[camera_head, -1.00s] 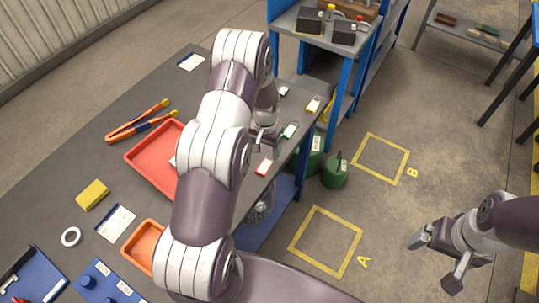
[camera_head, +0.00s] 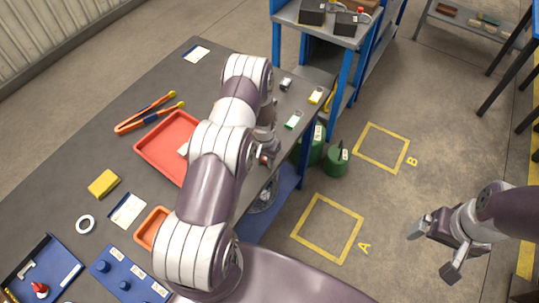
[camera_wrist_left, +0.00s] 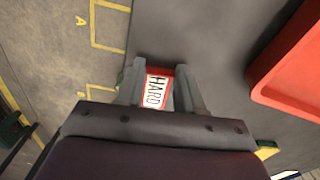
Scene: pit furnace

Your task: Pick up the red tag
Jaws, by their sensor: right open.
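The red tag (camera_wrist_left: 157,88) is in the left wrist view, with a white label reading "HARD". It is between the two fingers of my left gripper (camera_wrist_left: 163,82), close to both. I cannot tell whether the fingers press on it or whether it is off the table. In the head view my left gripper (camera_head: 268,148) is low at the right edge of the grey table (camera_head: 85,140), and only a small red part of the tag shows below it. My right gripper (camera_head: 436,248) is open and empty above the floor at the right.
A red tray (camera_head: 150,143) is left of my left arm. A green tag (camera_head: 294,120) and a yellow tag (camera_head: 316,95) lie farther along the table edge. Green canisters (camera_head: 336,162) stand on the floor. Yellow marked squares (camera_head: 328,228) on the floor are empty.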

